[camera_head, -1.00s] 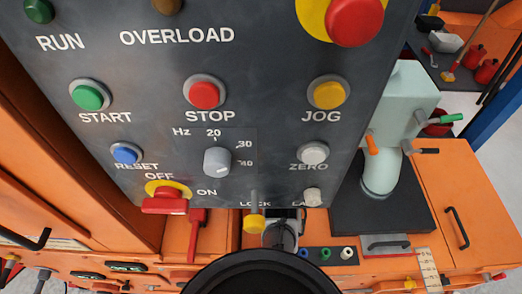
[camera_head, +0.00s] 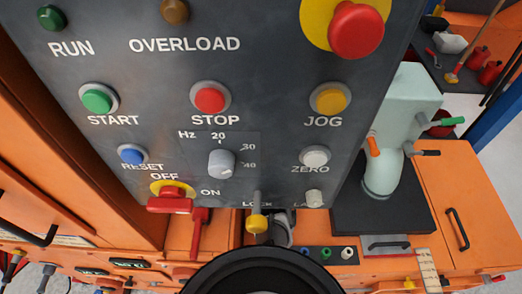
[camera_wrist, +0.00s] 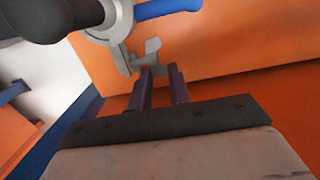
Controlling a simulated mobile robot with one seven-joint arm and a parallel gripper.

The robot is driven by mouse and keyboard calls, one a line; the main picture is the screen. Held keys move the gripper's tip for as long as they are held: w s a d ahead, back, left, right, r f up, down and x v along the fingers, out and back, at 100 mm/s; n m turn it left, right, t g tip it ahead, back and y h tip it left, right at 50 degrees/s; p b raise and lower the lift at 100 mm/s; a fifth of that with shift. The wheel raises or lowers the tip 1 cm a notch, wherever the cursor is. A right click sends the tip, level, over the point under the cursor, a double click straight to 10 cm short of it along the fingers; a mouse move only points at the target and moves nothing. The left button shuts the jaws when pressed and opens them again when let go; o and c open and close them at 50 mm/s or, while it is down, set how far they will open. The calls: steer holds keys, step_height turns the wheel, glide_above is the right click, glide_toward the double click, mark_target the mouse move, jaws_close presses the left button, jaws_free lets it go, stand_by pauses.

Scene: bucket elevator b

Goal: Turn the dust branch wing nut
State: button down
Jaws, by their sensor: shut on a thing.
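The wing nut (camera_wrist: 151,50) is a small grey part on a grey clamp ring (camera_wrist: 118,22), seen at the upper middle of the wrist view. My gripper (camera_wrist: 159,72) has its two dark purple fingers at the nut, shut on its lower wing. The clamp sits around the joint of a dark pipe (camera_wrist: 50,18) and a blue hose (camera_wrist: 168,8). In the head view the nut and my fingertips are hidden behind the control panel and my own arm.
A dark control panel (camera_head: 270,120) with buttons fills the head view. A pale green machine (camera_head: 405,110) stands on an orange bench (camera_head: 480,210) at right. An orange wall (camera_wrist: 230,45) lies close behind the nut.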

steer(key=c, duration=1.3)
jaws_free()
step_height(320, 180, up, 14)
steer(key=a+b, duration=0.1)
steer(key=shift+f, duration=0.1)
